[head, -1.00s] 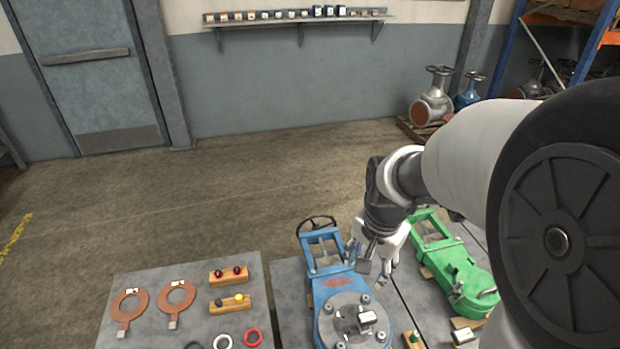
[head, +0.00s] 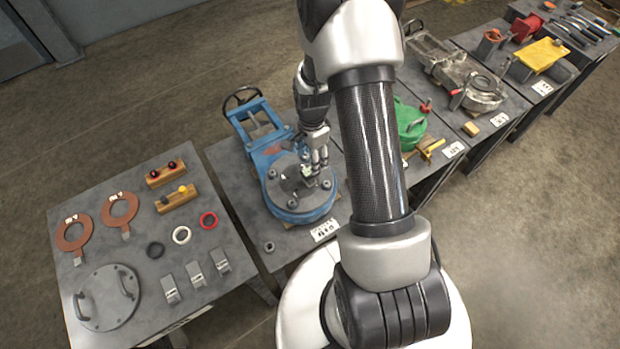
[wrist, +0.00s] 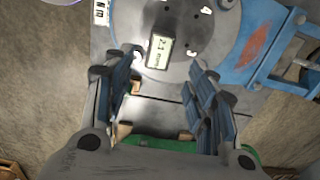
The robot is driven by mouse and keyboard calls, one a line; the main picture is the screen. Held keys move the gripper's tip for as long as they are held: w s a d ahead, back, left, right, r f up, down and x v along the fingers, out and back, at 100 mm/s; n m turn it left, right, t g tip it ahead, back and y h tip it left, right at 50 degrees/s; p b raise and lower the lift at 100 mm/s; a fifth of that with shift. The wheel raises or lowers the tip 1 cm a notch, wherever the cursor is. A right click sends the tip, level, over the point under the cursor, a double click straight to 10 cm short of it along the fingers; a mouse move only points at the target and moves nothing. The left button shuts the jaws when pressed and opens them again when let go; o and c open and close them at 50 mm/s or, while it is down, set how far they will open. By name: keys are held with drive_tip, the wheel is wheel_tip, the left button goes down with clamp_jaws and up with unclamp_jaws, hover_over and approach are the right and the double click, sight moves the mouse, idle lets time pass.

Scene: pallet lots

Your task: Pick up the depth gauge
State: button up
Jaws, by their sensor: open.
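The depth gauge (wrist: 159,51) is a small block with a pale display reading about 2.1 mm. It sits on the round grey cover of the blue valve (head: 295,196); the valve also shows in the wrist view (wrist: 240,47). In the head view the gauge is mostly hidden by my gripper (head: 317,163). My gripper (wrist: 167,64) is open, with its fingers on either side of the gauge in the picture. The gauge lies just beyond the fingertips in the wrist view, and contact is not visible.
The left table (head: 135,217) holds brown rings, wooden blocks, small rings, metal blocks and a grey cover (head: 106,297) with handles. A green valve (head: 408,122) stands to the right of the blue one. A label card (head: 325,230) lies at the blue valve's front edge.

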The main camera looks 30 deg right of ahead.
sight(310, 176)
wheel_tip(310, 176, down, 3)
drive_tip(key=shift+r, duration=0.1)
drive_tip(key=f+b, duration=0.1)
drive_tip(key=f, duration=0.2)
drive_tip(key=f+b, duration=0.1)
drive_tip(key=f, duration=0.1)
drive_tip(key=shift+a+f+b, duration=0.15)
drive_tip(key=shift+a+b, duration=0.15)
drive_tip(key=shift+b, duration=0.05)
drive_tip(key=shift+s, duration=0.1)
drive_tip(key=shift+c, duration=0.4)
clamp_jaws()
